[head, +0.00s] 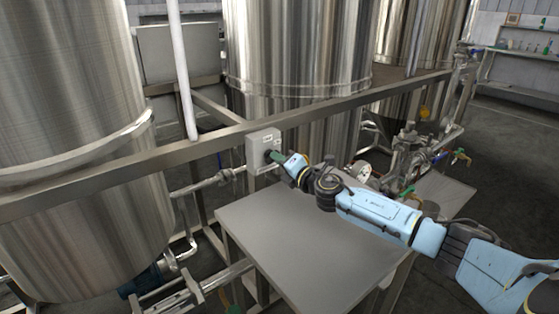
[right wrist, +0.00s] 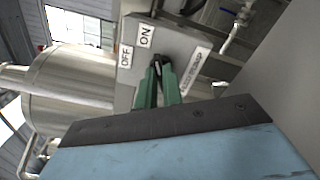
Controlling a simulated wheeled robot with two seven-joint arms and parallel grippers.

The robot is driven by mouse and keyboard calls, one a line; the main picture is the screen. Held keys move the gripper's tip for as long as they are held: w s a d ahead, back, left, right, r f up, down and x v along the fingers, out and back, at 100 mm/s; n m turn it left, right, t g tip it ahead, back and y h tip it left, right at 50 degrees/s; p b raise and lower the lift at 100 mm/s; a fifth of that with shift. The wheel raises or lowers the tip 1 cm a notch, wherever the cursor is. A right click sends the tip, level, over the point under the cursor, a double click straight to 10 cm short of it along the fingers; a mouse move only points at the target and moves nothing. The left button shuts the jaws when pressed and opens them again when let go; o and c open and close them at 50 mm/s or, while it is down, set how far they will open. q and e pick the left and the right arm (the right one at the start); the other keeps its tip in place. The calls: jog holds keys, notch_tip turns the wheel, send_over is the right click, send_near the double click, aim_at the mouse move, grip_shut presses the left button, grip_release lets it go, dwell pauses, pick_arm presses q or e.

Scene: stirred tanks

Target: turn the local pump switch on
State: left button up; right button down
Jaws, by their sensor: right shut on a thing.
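The local pump switch (head: 262,150) is a small grey box on the steel frame rail, in the middle of the head view. In the right wrist view the switch box (right wrist: 180,42) fills the upper middle, with ON and OFF labels and a longer label on its face. My right gripper (head: 274,156) reaches it from the right. Its green fingers (right wrist: 159,72) are shut at the box face, on the switch knob, which is mostly hidden between the fingertips. The knob's exact angle cannot be told. My left gripper is not in view.
A bare grey metal table (head: 300,245) stands below my right arm. Large steel tanks (head: 295,60) stand behind the frame rail (head: 330,112), with another tank (head: 70,150) at left. Pipes and valves (head: 405,150) crowd the right of the table.

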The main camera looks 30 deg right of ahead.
jog(key=c, duration=1.5)
grip_release()
jog(key=shift+c, duration=0.2)
jog(key=shift+s, duration=0.1)
